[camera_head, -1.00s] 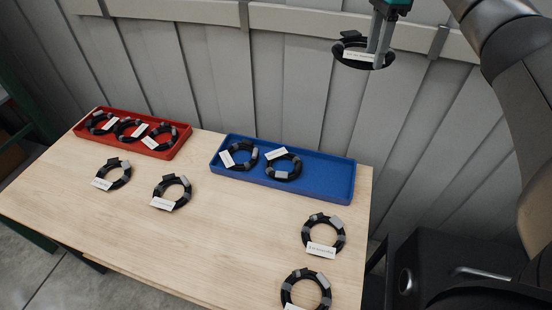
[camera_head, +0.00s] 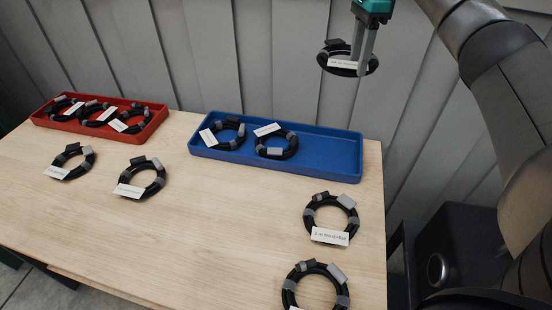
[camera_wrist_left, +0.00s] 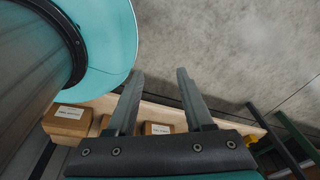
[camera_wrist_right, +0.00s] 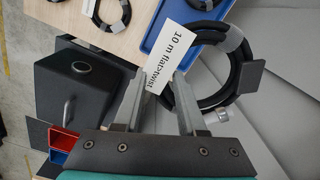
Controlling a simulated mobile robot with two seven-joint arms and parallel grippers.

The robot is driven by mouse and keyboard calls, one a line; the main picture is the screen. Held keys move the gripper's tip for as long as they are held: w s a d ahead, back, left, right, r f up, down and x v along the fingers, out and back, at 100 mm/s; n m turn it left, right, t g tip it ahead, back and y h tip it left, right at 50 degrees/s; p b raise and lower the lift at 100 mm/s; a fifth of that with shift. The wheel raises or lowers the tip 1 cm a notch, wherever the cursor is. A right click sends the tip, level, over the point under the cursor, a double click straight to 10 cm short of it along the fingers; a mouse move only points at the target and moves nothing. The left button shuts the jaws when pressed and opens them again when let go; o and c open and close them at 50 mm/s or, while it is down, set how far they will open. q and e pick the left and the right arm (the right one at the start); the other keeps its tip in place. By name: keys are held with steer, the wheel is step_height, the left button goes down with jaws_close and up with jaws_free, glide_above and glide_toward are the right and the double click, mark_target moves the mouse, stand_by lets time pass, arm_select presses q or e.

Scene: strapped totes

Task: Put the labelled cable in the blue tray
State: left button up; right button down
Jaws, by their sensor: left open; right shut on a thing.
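My right gripper (camera_head: 362,72) is shut on a black coiled cable (camera_head: 326,56) with a white label. It holds the coil in the air behind and above the right end of the blue tray (camera_head: 330,154). In the right wrist view the held cable (camera_wrist_right: 244,62) hangs at the fingers (camera_wrist_right: 158,88), its label seeming to read "10 m flat-twist". Two labelled coils (camera_head: 276,147) lie in the left and middle of the blue tray; its right part is bare. My left gripper (camera_wrist_left: 160,75) is open and empty in the left wrist view, outside the head view.
A red tray (camera_head: 148,128) with several coils stands at the back left. Two coils (camera_head: 142,178) lie at the left of the table (camera_head: 220,235), two more (camera_head: 331,217) at the right. Brown boxes (camera_wrist_left: 68,122) show in the left wrist view. A grey panelled wall stands behind.

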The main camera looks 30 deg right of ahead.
steer(key=b, duration=0.7)
glide_above(334, 168)
step_height(334, 168, down, 8)
arm_select(q)
steer(key=w+a+f+b, duration=0.3)
steer(key=f+b, duration=0.1)
steer(key=f, duration=0.7)
arm_select(e)
step_height(334, 168, down, 17)
steer(key=shift+r+b, duration=0.15)
steer(key=shift+b, duration=1)
arm_select(q)
steer(key=w+d+r+b, duration=0.1)
steer(key=w+d+r, duration=0.2)
steer(key=w+d, duration=0.2)
steer(key=shift+w+d+r+t, duration=0.15)
steer(key=shift+w+d+t, duration=0.15)
steer(key=shift+w, duration=0.8)
arm_select(e)
steer(key=shift+f, duration=2.25)
steer(key=shift+f, duration=0.15)
steer(key=c, duration=0.8)
jaws_free()
steer(key=shift+o, duration=0.2)
